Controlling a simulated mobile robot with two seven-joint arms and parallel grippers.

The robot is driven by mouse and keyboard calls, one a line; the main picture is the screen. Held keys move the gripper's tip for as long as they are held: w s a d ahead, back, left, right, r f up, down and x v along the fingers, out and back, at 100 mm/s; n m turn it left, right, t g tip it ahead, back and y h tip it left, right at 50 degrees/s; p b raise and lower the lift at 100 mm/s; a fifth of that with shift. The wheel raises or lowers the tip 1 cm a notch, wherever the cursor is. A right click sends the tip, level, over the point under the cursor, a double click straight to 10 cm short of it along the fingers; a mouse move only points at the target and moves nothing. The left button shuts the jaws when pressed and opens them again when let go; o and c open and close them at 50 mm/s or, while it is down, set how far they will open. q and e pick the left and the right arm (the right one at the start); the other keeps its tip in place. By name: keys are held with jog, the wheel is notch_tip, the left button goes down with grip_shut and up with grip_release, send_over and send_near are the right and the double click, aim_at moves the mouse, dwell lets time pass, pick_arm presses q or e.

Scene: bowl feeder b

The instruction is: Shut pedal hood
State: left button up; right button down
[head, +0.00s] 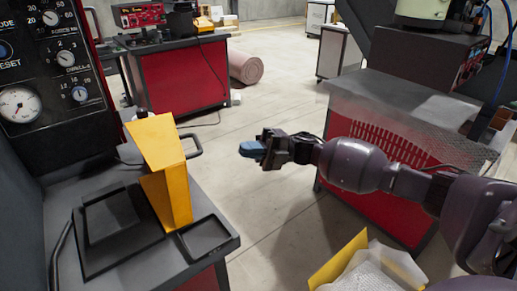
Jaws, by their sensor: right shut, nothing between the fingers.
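The yellow hood (160,165) stands on the grey workbench (205,203) at the left. It is raised, with a sloping upper panel and a narrower panel reaching down towards the bench. I cannot make out a pedal; the hood may hide it. My right gripper (250,150) reaches in from the right and hangs over the open floor, to the right of the hood and apart from it. Its blue-tipped fingers are shut, with nothing between them. My left gripper is out of view.
A flat black tray (118,232) lies left of the hood, and a small black tray (205,238) lies at its right. A control panel (50,70) rises behind the bench. A black handle (191,145) sticks out beside the hood. Floor between the benches is clear.

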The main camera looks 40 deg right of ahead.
jog(key=x, duration=0.8)
jog(key=shift+a, duration=0.2)
jog(key=shift+w, duration=0.1)
jog(key=shift+r, duration=0.15)
